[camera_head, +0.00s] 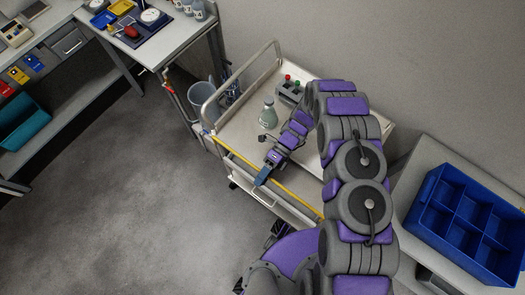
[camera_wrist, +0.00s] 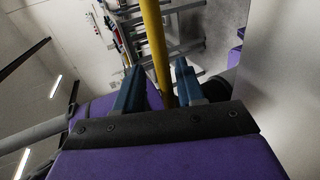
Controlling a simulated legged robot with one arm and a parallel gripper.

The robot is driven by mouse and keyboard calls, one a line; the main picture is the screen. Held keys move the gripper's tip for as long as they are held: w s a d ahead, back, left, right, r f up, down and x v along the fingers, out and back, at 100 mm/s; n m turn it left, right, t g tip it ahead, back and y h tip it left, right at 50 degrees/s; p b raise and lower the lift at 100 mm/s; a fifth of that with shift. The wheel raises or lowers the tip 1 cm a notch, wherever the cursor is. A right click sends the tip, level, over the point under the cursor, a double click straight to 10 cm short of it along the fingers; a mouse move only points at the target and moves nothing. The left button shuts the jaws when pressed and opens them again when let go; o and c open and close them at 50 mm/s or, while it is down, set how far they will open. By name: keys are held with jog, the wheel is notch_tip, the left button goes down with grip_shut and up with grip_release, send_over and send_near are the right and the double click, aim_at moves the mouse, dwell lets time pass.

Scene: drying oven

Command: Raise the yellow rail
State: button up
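The yellow rail (camera_head: 298,199) runs along the front long edge of the metal cart. In the wrist view, the yellow rail (camera_wrist: 153,38) passes between the two blue fingers of my gripper (camera_wrist: 158,78). Narrow gaps show between the rail and the fingers, so my gripper is open around it, not clamped. In the head view my gripper (camera_head: 264,175) reaches over the cart top and points down at the rail near its middle. The exact contact there is too small to tell.
On the cart (camera_head: 231,132) stand a glass flask (camera_head: 268,114) and a grey rack (camera_head: 290,91) with red and green caps. A blue divided bin (camera_head: 466,222) sits on a side table at right. A workbench (camera_head: 165,42) is at upper left. The floor at left is clear.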

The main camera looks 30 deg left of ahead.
jog(key=shift+w, duration=0.1)
jog(key=v, duration=1.2)
jog(key=shift+f, duration=0.1)
